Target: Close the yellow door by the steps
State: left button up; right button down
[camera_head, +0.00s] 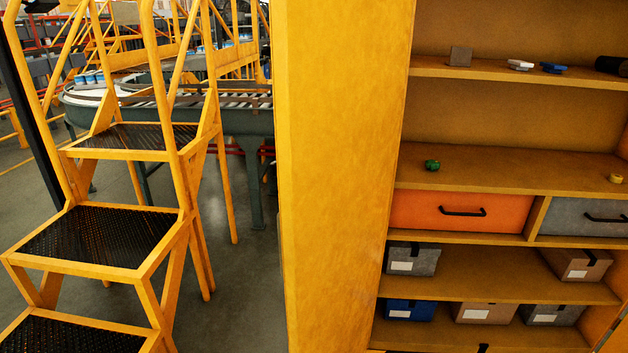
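A wide yellow upright panel (340,170) stands in the middle, between the steps and the open shelves. I cannot tell whether it is the door or the side of the yellow cabinet. The cabinet's shelves (480,170) are exposed at the right. The yellow steps (125,265) with black mesh treads stand at the left, apart from the panel. No door handle or hinge can be made out on the panel, and its bottom is cut off by the frame. Neither of my grippers is in view.
The shelves hold small items, an orange drawer (458,212), a grey drawer (585,222) and several boxes, including a blue one (410,310). A roller conveyor (235,121) curves behind the steps. Bare grey floor (250,285) shows between the steps and panel.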

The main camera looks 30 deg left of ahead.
aim_at(339, 67)
jog(key=j+z, duration=0.25)
jog(key=j, duration=0.5)
jog(key=k+j+z, duration=0.2)
jog(key=j, duration=0.55)
jog(key=i+j, duration=0.15)
jog(key=j, duration=0.2)
jog(key=i+j+z, duration=0.1)
jog(key=j, duration=0.2)
jog(key=i+j, duration=0.2)
jog(key=j, duration=0.15)
jog(key=z, duration=0.05)
